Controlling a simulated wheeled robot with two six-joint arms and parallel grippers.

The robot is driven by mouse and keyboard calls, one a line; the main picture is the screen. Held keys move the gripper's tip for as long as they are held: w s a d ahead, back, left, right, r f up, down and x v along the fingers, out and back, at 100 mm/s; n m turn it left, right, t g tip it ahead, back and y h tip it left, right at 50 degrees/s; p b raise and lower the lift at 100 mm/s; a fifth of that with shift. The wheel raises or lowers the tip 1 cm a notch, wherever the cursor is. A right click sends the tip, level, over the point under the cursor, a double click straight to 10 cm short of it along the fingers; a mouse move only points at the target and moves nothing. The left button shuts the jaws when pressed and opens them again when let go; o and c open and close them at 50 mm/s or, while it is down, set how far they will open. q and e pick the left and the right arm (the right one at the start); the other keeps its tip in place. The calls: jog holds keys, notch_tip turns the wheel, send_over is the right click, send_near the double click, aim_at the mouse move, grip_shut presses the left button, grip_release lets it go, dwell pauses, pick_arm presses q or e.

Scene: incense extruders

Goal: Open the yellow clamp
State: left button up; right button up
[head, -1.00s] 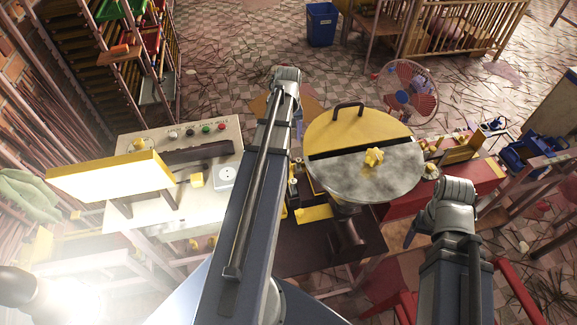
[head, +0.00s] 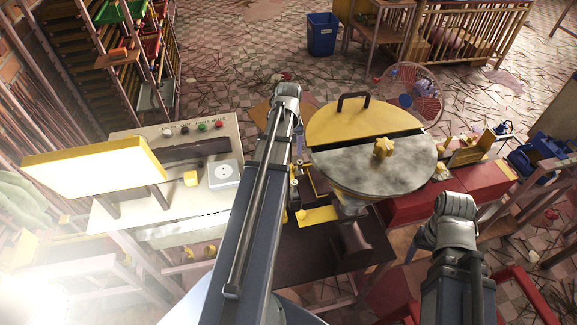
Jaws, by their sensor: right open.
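I cannot tell for sure which part is the yellow clamp. A yellow star-shaped knob (head: 384,147) sits on the grey speckled half of a round table-top machine (head: 375,172). A flat yellow piece (head: 318,216) lies lower, just right of my left arm. My right gripper (head: 421,240) is small and partly hidden by my right arm. It is open, below and right of the round machine, apart from it. My left arm crosses the middle of the view, but its gripper cannot be made out.
A white control bench (head: 200,205) with buttons and a bright yellow-edged panel (head: 95,167) stands at left. A fan (head: 413,92) stands behind the round machine, a blue bin (head: 321,34) farther back. A red table (head: 488,182) is at right. Debris covers the tiled floor.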

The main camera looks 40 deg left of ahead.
pick_arm(q)
notch_tip(320, 180, down, 7)
jog(key=b, duration=0.6)
jog(key=shift+r, duration=0.2)
grip_shut()
dwell(1.0)
